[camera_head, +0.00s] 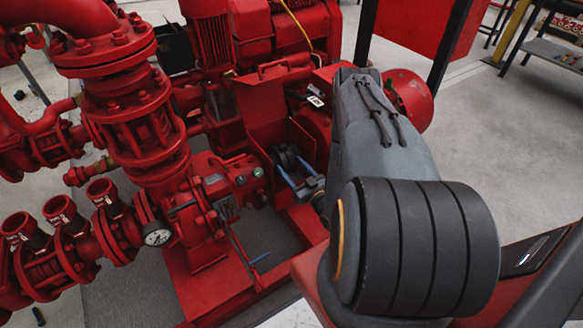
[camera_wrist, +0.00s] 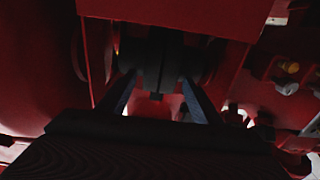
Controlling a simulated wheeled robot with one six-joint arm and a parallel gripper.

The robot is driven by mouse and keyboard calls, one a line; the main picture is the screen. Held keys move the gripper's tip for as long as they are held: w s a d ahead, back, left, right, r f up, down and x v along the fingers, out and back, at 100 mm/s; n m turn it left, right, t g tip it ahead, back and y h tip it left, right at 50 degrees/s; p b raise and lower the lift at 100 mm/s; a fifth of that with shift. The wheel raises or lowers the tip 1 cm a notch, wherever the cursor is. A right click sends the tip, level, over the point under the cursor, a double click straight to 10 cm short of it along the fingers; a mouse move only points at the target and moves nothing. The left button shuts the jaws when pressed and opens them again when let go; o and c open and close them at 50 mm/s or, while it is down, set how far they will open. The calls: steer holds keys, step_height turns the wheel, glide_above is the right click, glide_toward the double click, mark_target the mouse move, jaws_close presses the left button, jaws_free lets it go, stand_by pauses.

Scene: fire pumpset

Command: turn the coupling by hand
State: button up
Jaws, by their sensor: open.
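The coupling (camera_wrist: 160,55) is a dark, ribbed cylinder on the shaft in the wrist view, under a red guard, with a small block at its lower middle. In the head view the coupling (camera_head: 285,154) shows as a small dark shape between the red housings. My gripper (camera_head: 291,165) has its two blue fingers spread and reaches into the opening at the coupling. In the wrist view my gripper (camera_wrist: 159,77) has one finger to each side of the coupling's lower part. Whether the fingers touch it is too dark to tell.
The red guard (camera_wrist: 165,15) hangs close above the coupling. A red pump (camera_head: 222,190) with a gauge (camera_head: 157,237) and flanged pipes stands to the left. Open floor (camera_head: 520,130) lies to the right.

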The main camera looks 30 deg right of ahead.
steer(key=s, duration=0.7)
steer(key=shift+s+f+p, duration=0.15)
steer(key=shift+s+p, duration=0.15)
steer(key=shift+p, duration=0.1)
steer(key=shift+d, duration=0.1)
